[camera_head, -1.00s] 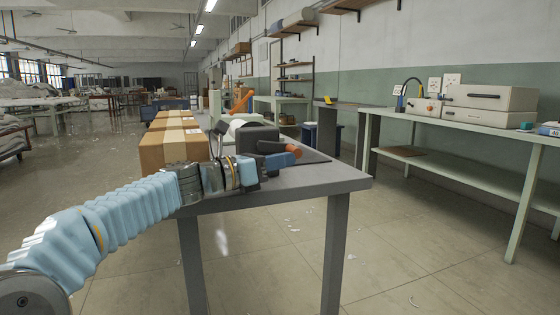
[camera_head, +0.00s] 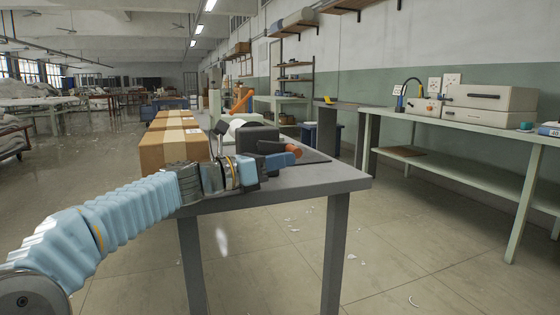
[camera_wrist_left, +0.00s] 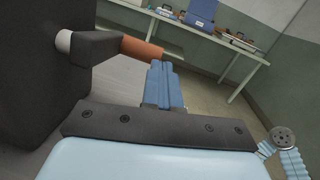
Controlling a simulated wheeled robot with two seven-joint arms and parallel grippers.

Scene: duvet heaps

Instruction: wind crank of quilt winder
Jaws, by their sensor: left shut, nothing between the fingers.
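The quilt winder is a dark box (camera_head: 257,138) on the grey table. In the left wrist view its dark body (camera_wrist_left: 40,75) fills the left side. A dark crank arm (camera_wrist_left: 92,47) comes off a pale shaft and carries an orange handle (camera_wrist_left: 140,48). The handle's end (camera_head: 293,149) also shows in the head view. My left gripper (camera_head: 287,159) is shut and empty, with its blue fingers (camera_wrist_left: 160,78) beside the handle's free end. I cannot tell if they touch it. My right gripper is not in view.
The grey table (camera_head: 325,179) bears the winder, and cardboard boxes (camera_head: 172,148) stand behind my left wrist. A long workbench (camera_head: 475,128) with cases (camera_head: 490,97) runs along the right wall. The floor between them is open, with small white scraps.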

